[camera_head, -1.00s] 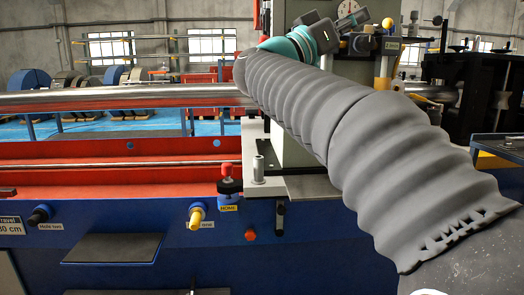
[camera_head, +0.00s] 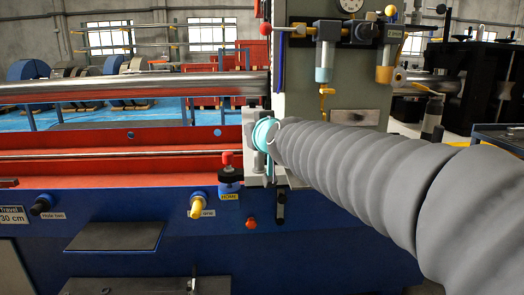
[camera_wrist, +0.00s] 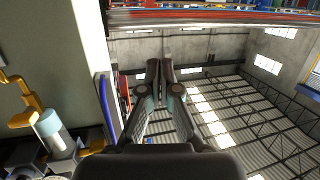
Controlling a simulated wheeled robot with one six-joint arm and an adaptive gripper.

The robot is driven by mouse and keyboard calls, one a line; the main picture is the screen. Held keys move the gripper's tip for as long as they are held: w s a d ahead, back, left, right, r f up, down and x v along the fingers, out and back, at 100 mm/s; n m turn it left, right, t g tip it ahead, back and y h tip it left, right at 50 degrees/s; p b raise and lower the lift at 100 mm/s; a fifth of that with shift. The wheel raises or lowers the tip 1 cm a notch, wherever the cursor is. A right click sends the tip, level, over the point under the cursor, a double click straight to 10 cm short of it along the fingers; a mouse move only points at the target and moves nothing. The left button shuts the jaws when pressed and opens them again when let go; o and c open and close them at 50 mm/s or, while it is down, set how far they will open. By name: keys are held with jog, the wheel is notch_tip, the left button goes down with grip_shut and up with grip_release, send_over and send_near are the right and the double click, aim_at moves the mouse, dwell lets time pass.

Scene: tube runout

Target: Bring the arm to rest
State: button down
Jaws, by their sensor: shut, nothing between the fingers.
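My gripper (camera_wrist: 160,78) shows in the wrist view with its two dark fingers together and nothing between them. Behind it the wrist view shows the hall's roof and wall. In the head view my arm, in a grey ribbed sleeve, reaches in from the lower right to the middle, with a teal ring at its far end. The fingers are hidden in the head view.
A steel tube (camera_head: 140,88) runs across the left above a red bed (camera_head: 110,150). The blue front panel (camera_head: 130,215) carries a red-topped plunger (camera_head: 228,162) and a yellow knob (camera_head: 197,206). A grey-green column (camera_head: 300,75) with two hanging indicators stands behind my arm.

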jog(key=s+d+f+m+g+h, duration=0.1)
jog(key=s+d+f+g, duration=0.2)
jog(key=s+d+f, duration=0.3)
jog(key=s+d+f+m+g+h, duration=0.1)
jog(key=s+d+f+g+h, duration=0.1)
jog(key=s+d+f, duration=0.4)
jog(key=s+d+f+m+g+h, duration=0.2)
jog(key=s+d+f+g, duration=0.2)
jog(key=s+f, duration=0.9)
jog(key=s+d, duration=0.2)
jog(key=s, duration=0.4)
jog(key=shift+s+f+g, duration=0.2)
jog(key=shift+s+g, duration=0.1)
jog(key=shift+s, duration=0.1)
